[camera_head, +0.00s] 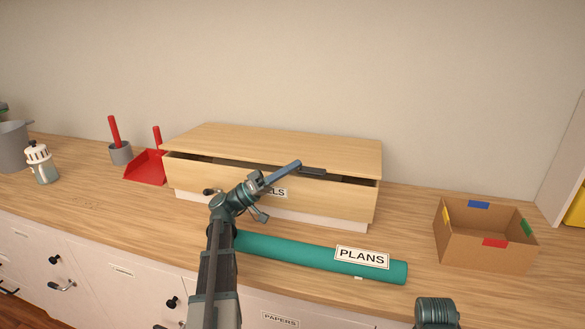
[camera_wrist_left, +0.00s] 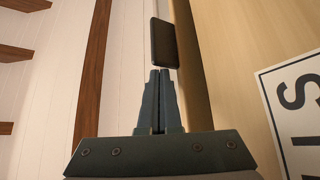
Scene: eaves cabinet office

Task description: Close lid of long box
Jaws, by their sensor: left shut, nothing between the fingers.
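The long box (camera_head: 345,200) is pale wood and stands on the counter, with a partly hidden label ending in "LS" on its front. Its wide wooden lid (camera_head: 300,146) is tilted slightly, with a dark gap between its front edge and the box. A small dark handle (camera_head: 312,171) is at the lid's front edge and also shows in the left wrist view (camera_wrist_left: 163,42). My left gripper (camera_head: 298,164) is shut and empty, its fingertips close to the handle; contact is unclear. In the left wrist view its fingers (camera_wrist_left: 158,76) point at the handle. My right gripper is not visible.
A green tube (camera_head: 310,253) labelled PLANS lies before the box. An open cardboard box (camera_head: 470,253) stands right. A red dustpan (camera_head: 146,168), grey cup (camera_head: 120,153) and white-topped jar (camera_head: 40,163) stand left. The wall is close behind.

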